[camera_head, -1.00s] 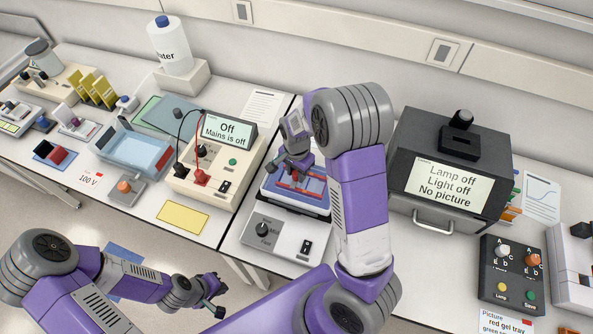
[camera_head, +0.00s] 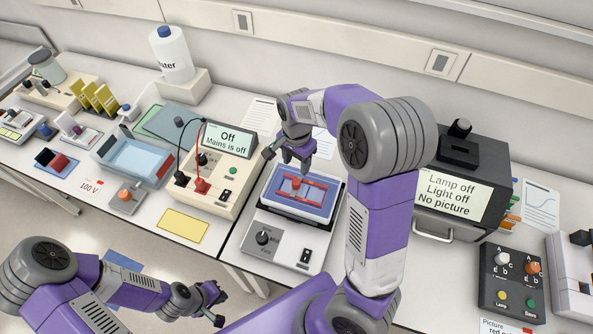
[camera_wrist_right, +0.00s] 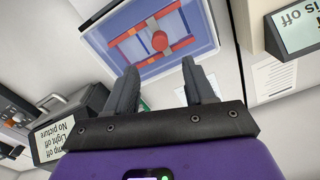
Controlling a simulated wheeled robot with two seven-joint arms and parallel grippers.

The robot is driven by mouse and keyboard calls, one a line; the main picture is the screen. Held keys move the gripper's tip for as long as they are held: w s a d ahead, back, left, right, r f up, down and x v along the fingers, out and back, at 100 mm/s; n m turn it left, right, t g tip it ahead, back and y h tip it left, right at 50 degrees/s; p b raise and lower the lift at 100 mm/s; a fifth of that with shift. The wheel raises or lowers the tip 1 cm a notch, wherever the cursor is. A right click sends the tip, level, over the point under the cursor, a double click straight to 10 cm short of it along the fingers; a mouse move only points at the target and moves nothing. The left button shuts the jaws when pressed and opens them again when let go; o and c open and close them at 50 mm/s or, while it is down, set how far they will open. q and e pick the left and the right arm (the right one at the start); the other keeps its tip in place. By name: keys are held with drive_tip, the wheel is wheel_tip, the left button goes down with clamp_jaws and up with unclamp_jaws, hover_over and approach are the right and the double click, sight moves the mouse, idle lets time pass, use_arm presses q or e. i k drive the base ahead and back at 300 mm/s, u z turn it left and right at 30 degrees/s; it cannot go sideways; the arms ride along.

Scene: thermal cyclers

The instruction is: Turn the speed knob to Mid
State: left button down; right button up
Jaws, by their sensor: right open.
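The speed knob (camera_head: 263,238) is a black round knob on the front panel of the white shaker (camera_head: 283,260), with small labels around it that are hard to read. A dark rocker switch (camera_head: 305,256) is to its right. My right gripper (camera_head: 295,162) is open and empty, above the back of the shaker's blue tray (camera_head: 318,207) and apart from the knob. Its two fingers (camera_wrist_right: 157,75) show spread in the right wrist view, with the tray beyond; the knob is not seen there. My left gripper (camera_head: 217,306) hangs low in front of the bench; its jaws are too small to judge.
A red frame (camera_head: 322,187) lies in the tray. The power supply (camera_head: 213,175), with red and black leads, stands to the left. The dark imager (camera_head: 470,160) and a control box (camera_head: 513,278) are to the right. A yellow card (camera_head: 184,225) lies on the bench.

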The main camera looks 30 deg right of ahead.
sight(261, 237)
drive_tip(key=k, duration=1)
